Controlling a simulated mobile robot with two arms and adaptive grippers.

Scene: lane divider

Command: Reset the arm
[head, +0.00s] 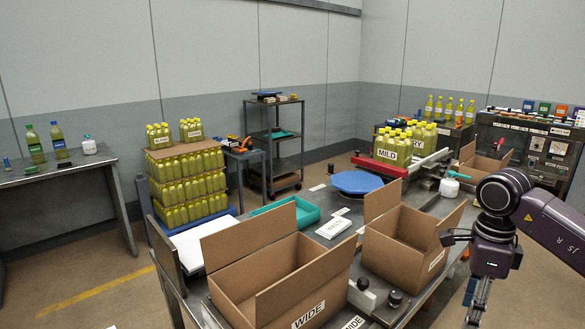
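My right arm comes in from the right edge, dark grey and purple, with its wrist bent down beside the front right of the table. My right gripper (478,296) hangs below the wrist, right of the open cardboard box (400,243). Its fingers are seen edge-on and small, so I cannot tell whether they are open or shut. Nothing is clearly seen in it. My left arm and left gripper are not in view.
A larger open box marked WIDE (275,275) stands at the table's front. A MILD bottle group (392,148) stands by a red-and-white divider (430,158). Stacked yellow bottles (188,180) stand left. A blue octagonal plate (356,182) and teal tray (300,213) lie mid-table.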

